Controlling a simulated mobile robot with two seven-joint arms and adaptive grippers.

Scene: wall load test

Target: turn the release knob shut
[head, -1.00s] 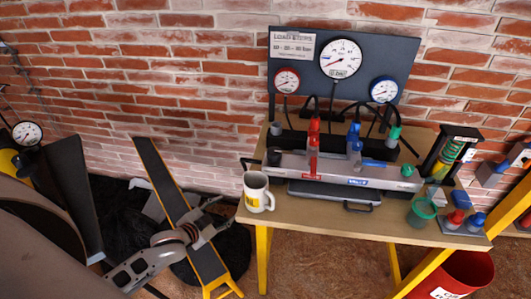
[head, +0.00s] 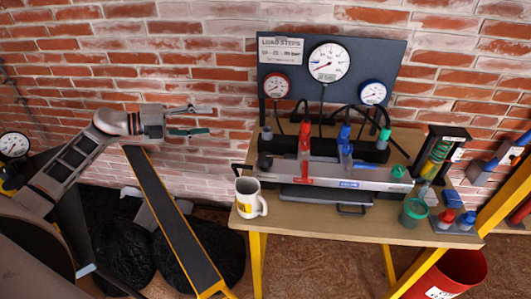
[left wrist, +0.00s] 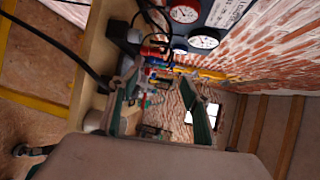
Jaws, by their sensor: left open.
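A grey hand-pump unit (head: 330,174) with red and blue levers lies on the workbench (head: 300,213). A small green round knob (head: 398,171) sits at its right end. Another green part (head: 385,133) stands behind it. I cannot tell for sure which is the release knob, or how far it is turned. My left gripper (head: 205,120) is open and empty, in the air left of the bench and well apart from the pump. Its two fingers also frame the left wrist view (left wrist: 160,110), where the bench items are small and unclear. My right gripper is not in view.
A gauge panel (head: 390,52) stands at the bench's back. A white mug (head: 250,198) stands at the left front corner, a green cup (head: 413,212) at the right front. A spring stand (head: 437,155) is at the right. A black-topped yellow-edged beam (head: 170,215) is left of the bench.

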